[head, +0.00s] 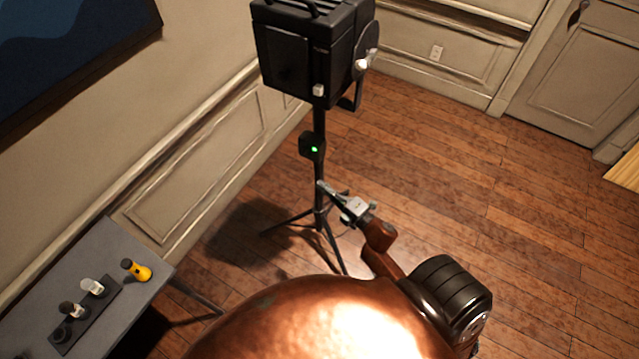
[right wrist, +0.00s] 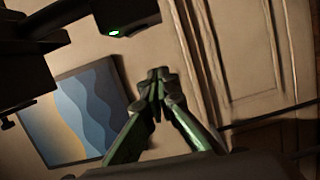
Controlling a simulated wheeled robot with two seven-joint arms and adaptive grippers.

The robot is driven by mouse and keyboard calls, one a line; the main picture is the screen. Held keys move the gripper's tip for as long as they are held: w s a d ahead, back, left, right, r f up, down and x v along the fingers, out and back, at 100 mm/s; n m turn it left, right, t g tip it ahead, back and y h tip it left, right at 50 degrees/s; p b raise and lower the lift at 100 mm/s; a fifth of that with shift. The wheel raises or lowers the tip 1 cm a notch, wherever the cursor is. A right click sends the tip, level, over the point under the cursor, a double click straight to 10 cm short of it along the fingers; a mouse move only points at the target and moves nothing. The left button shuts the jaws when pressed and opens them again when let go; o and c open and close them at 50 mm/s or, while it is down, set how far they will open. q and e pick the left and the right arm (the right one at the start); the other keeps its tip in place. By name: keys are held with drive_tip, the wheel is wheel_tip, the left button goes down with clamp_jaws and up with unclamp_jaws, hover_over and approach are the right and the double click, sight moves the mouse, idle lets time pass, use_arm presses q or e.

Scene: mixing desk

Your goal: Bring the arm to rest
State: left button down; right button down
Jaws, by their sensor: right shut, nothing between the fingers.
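My right gripper (head: 331,194) is in the middle of the head view, at the end of my brown arm. It is shut and empty, and in the picture it lies in front of the tripod legs of a black studio light (head: 312,55). I cannot tell the gap between them. In the right wrist view the two fingers (right wrist: 158,82) meet at their tips with nothing between them. My left gripper is not in view.
A grey table (head: 120,245) at the lower left holds a yellow-and-black flashlight (head: 137,270) and a dark tray (head: 107,305) with small items. A box with a green light (head: 312,147) sits on the stand's pole. Wooden floor (head: 470,180) at the right is clear.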

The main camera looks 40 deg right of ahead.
idle(0.4)
drive_tip(key=s+d+f+m+g+h, duration=0.1)
drive_tip(key=s+f+m+g, duration=0.3)
drive_tip(key=f, duration=0.8)
drive_tip(key=s+f+m+g+h, duration=0.1)
drive_tip(key=s+f+m+g, duration=0.15)
drive_tip(key=s+f, duration=0.7)
drive_tip(key=s+d+f+m+g+h, duration=0.15)
drive_tip(key=f+m, duration=0.35)
drive_tip(key=f, duration=1.1)
drive_tip(key=s+a+f+m+g, duration=0.2)
drive_tip(key=s+f, duration=0.3)
drive_tip(key=s, duration=0.5)
drive_tip(key=s+a+f+m+g, duration=0.2)
drive_tip(key=s+f, duration=0.4)
drive_tip(key=s, duration=0.4)
drive_tip(key=s+a+f+m+g, duration=0.2)
drive_tip(key=s+f+g, duration=0.2)
drive_tip(key=s, duration=0.7)
wheel_tip(320, 180, down, 2)
drive_tip(key=shift+a+g, duration=0.15)
drive_tip(key=shift+g, duration=0.15)
drive_tip(key=shift+y, duration=0.25)
